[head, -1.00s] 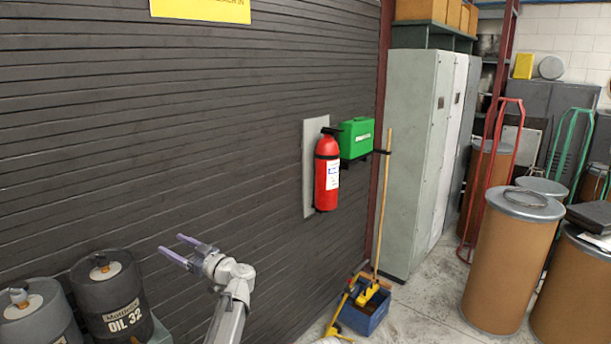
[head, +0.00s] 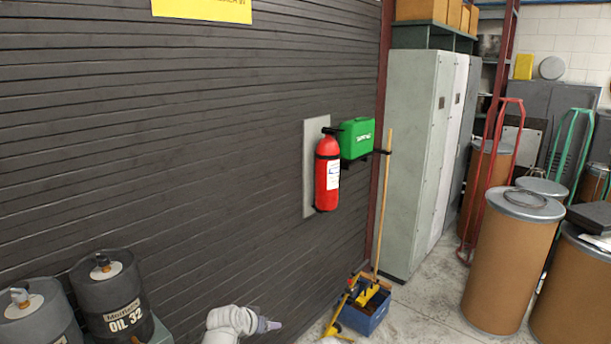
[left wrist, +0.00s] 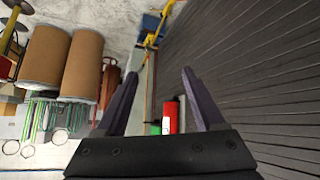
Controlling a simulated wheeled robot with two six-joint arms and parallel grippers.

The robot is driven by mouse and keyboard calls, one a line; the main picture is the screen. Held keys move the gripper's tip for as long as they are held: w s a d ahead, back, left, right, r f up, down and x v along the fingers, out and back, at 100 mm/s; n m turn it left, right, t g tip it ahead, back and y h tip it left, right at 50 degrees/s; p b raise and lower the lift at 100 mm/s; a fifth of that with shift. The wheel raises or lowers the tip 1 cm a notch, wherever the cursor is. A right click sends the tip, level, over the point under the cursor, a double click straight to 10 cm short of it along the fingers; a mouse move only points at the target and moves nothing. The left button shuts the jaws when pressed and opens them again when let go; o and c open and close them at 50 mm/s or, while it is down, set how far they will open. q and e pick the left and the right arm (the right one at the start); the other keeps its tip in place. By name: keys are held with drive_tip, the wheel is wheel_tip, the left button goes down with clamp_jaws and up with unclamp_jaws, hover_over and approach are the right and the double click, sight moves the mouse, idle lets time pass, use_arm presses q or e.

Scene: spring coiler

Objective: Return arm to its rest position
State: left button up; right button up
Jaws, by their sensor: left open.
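My left gripper (left wrist: 158,88) is open and empty in the left wrist view, with its two dark fingers spread apart and nothing between them but the distant background. In the head view the left gripper (head: 268,325) shows small and partly hidden behind my pale wrist at the bottom centre. It is low in front of the dark slatted wall (head: 200,150) and touches nothing that I can see. My right gripper is in neither view.
Two dark oil drums (head: 108,297) stand at the lower left. A red fire extinguisher (head: 327,175) and green box (head: 356,138) hang on the wall. A blue bin (head: 366,318) with yellow-handled tools stands at its foot. Brown drums (head: 510,265) stand at right, with some clear floor between.

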use_arm(q)
drive_tip(key=s+a+f+n+g+y, duration=0.1)
drive_tip(key=s+a+f+g+y, duration=0.2)
drive_tip(key=s, duration=0.5)
drive_tip(key=s+a+f+n+g, duration=0.1)
drive_tip(key=s+a+f+g, duration=0.25)
drive_tip(key=s, duration=0.45)
drive_tip(key=s+d+f+m+g+b, duration=0.1)
drive_tip(key=s+d+f+b, duration=0.2)
drive_tip(key=d, duration=0.3)
drive_tip(key=s+d+f+m+g+y+b, duration=0.1)
drive_tip(key=s+d+f+m+b, duration=0.1)
drive_tip(key=s+d+f+b, duration=0.1)
drive_tip(key=d+f+b, duration=0.1)
drive_tip(key=d, duration=0.1)
drive_tip(key=shift+s+d, duration=0.4)
